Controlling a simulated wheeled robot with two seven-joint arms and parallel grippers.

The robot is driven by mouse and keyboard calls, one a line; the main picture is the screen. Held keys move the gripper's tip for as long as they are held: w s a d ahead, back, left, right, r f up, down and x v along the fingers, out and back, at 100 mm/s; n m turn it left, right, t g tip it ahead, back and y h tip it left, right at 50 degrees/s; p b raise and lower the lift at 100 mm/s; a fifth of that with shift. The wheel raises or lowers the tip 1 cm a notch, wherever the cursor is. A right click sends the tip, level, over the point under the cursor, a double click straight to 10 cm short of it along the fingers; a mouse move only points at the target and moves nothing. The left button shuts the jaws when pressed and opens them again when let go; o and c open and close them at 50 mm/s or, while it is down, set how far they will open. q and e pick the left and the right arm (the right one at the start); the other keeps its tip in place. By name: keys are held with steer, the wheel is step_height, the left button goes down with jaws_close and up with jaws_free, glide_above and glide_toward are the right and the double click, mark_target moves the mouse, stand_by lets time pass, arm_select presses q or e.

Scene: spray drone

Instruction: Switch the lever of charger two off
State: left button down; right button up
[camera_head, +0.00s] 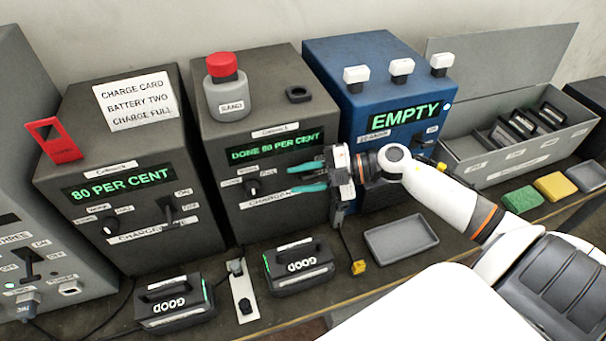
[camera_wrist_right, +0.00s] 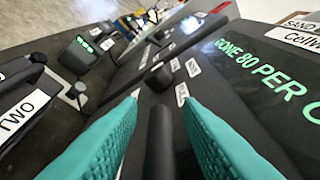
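The middle dark charger (camera_head: 227,143) shows "DONE 80 PER CENT" in green on its display. Its name label is partly covered by my gripper, so I cannot read the number there. My right gripper (camera_head: 291,180) is at this charger's front, its teal fingers open and pointing left. In the right wrist view a black lever (camera_wrist_right: 160,140) stands between the two fingers (camera_wrist_right: 160,105), with dark gaps beside it; contact is unclear. The lever is hidden in the head view. A black knob (camera_head: 253,187) sits left of the fingertips. My left gripper is out of view.
The left charger (camera_head: 75,165) reads "80 PER CENT", and a blue charger (camera_head: 335,75) reads "EMPTY". A grey tray (camera_head: 401,240) and a grey bin (camera_head: 470,168) are at the right.

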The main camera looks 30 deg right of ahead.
jaws_close()
steer(key=shift+f, duration=0.1)
steer(key=shift+s+a+f+n+b, duration=0.1)
steer(key=shift+f+n+b, duration=0.2)
steer(key=shift+b, duration=0.35)
steer(key=shift+f+n+t+y+b, duration=0.5)
steer(key=shift+n+b, duration=0.85)
steer(key=shift+b, duration=1)
steer(key=shift+f+n+t+y+b, duration=0.4)
steer(key=shift+n+b, duration=1)
steer(key=shift+b, duration=0.95)
steer(key=shift+f+n+t+y+b, duration=0.5)
steer(key=shift+n+b, duration=0.85)
steer(key=shift+b, duration=1)
